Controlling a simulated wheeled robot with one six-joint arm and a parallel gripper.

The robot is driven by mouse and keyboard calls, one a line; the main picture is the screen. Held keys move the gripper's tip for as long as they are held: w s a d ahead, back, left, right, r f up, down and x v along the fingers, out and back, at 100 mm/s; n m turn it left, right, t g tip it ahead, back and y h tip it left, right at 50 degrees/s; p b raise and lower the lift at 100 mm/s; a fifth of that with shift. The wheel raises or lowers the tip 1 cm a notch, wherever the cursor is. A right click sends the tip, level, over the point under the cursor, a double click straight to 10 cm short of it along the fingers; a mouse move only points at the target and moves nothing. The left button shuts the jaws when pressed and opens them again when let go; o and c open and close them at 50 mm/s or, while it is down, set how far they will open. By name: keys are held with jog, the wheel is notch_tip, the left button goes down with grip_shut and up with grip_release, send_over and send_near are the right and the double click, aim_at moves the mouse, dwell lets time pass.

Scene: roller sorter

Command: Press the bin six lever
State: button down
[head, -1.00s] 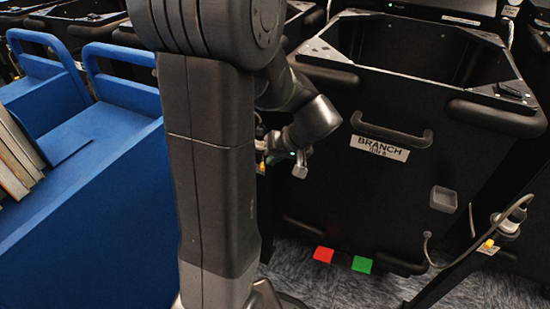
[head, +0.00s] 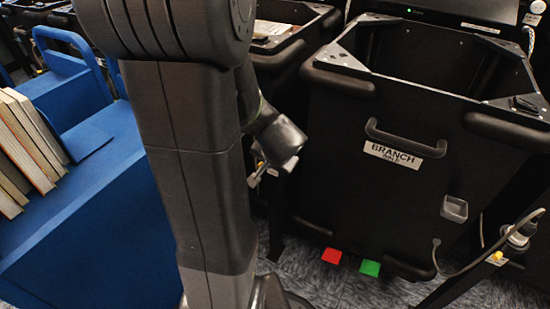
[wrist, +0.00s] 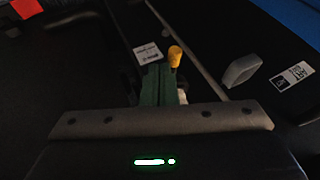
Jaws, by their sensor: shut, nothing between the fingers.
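My gripper (head: 256,178) hangs to the left of the black bin (head: 340,190) in the head view, low beside its side wall. In the wrist view, my gripper (wrist: 160,88) shows two dark greenish fingers that are shut and empty. A yellow-tipped lever (wrist: 175,57) stands just beyond the fingertips, slightly right of them. Whether they touch it I cannot tell. A small white label (wrist: 148,53) lies beside the lever; its text is too small to read. The bin's front plate (head: 393,155) reads BRANCH; its second line is unclear.
A red pedal (head: 331,256) and a green pedal (head: 370,268) stick out under the bin. Another yellow-tipped lever (head: 496,256) is at the right. A blue cart (head: 90,210) with books (head: 30,140) stands at the left. A grey cup-like part (wrist: 241,70) is right of the lever.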

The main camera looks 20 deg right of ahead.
jog(key=shift+w+a+m+p, duration=0.4)
jog(key=shift+w+a+p, duration=0.35)
jog(key=shift+w+a, duration=0.55)
